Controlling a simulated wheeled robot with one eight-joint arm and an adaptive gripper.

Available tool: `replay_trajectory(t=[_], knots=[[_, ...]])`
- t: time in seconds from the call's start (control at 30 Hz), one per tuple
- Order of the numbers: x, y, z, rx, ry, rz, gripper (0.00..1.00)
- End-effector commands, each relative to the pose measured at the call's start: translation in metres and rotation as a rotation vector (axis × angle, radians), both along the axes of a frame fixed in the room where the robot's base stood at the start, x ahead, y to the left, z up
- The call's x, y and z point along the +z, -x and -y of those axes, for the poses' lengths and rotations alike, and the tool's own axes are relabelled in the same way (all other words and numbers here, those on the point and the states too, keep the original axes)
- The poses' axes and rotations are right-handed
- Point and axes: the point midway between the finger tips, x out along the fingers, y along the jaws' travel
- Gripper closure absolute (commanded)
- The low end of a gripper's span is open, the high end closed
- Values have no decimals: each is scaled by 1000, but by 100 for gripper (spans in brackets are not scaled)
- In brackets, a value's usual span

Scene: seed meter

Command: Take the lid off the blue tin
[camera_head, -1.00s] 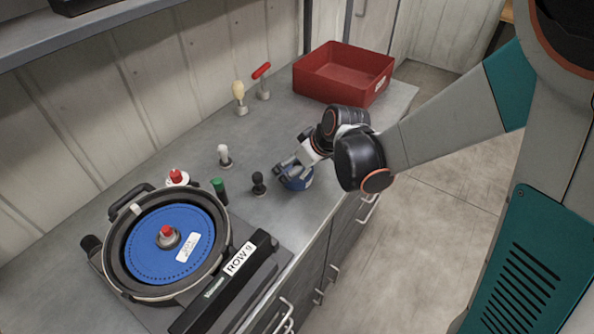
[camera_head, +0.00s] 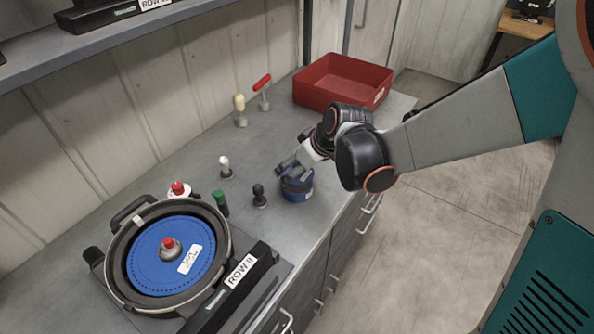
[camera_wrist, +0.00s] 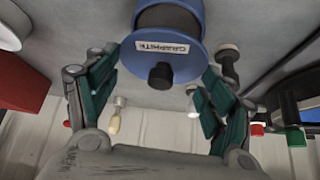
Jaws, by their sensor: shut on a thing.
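The blue tin (camera_head: 299,193) stands upright on the grey worktop near its front edge. My gripper (camera_head: 287,171) is at the tin's top, coming from the right. In the wrist view a blue round part with a label reading GRAPHITE (camera_wrist: 163,47) and a short black knob (camera_wrist: 160,76) sits between the fingers of my gripper (camera_wrist: 162,78). The fingers partly hide the tin's top in the head view, and I cannot tell whether there is a gap under the lid.
A black-knobbed tool (camera_head: 259,196) stands just left of the tin, with a white-knobbed one (camera_head: 225,168) and a green-capped one (camera_head: 220,203) beyond. The seed meter (camera_head: 205,281) is at left front. A red bin (camera_head: 340,88) stands at the back right.

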Motion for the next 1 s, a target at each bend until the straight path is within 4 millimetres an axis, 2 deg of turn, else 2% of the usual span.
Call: replay_trajectory(t=[0.03,0.3,0.5,0.6,0.77,0.87,1.0], knots=[[17,0,0,0,0,0,44],[93,2,0,1,0,0,44],[135,2,0,1,0,0,44],[149,2,-1,1,0,0,44],[160,-2,4,-2,0,0,44],[160,-16,17,-10,0,-1,44],[153,-45,47,-25,1,-2,44]])
